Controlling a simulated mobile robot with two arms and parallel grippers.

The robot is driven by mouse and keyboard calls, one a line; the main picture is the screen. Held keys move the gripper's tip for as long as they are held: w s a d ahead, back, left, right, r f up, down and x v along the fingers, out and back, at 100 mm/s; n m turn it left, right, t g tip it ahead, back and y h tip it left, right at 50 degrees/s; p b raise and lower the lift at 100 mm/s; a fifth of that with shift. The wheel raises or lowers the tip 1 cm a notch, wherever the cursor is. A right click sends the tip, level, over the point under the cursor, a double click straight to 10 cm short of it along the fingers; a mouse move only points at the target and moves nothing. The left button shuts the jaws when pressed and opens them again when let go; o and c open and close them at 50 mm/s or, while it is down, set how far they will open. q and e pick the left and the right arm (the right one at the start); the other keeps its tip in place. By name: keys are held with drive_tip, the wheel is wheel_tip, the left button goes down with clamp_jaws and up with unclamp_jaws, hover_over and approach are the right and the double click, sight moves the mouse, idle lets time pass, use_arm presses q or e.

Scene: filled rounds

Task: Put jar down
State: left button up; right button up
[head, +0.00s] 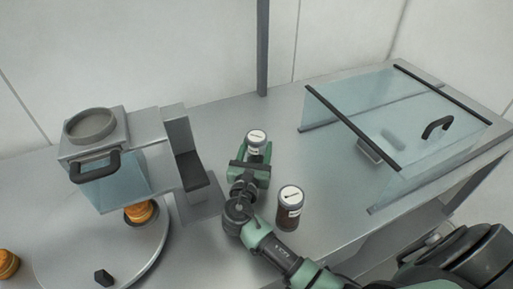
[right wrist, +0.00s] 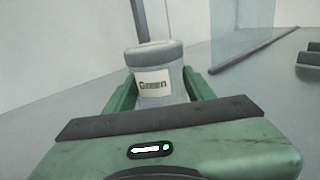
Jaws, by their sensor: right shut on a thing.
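A small jar (head: 255,144) with a light lid and a white label stands upright between the fingers of my right gripper (head: 250,163). In the right wrist view the jar (right wrist: 158,80) shows a label reading "Green", and my right gripper (right wrist: 158,98) is shut on it. In the head view the gripper hides the jar's lower part, so I cannot tell whether it touches the table (head: 330,190). A second jar (head: 289,208), dark with a white lid, stands on the table to the right of my right wrist. My left gripper is not in view.
A machine with a glass front and black handle (head: 95,165) stands at left, above a round plate (head: 60,265) with an orange-brown round item (head: 140,212). Another such item (head: 8,264) lies far left. A glass case (head: 400,120) stands at right. Table behind the held jar is clear.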

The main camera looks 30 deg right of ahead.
drive_tip(key=o, duration=1.6)
drive_tip(key=shift+f, duration=0.1)
drive_tip(key=shift+r, duration=0.2)
drive_tip(key=b+v, duration=0.2)
drive_tip(key=v, duration=1)
drive_tip(key=shift+s+a+f, duration=0.1)
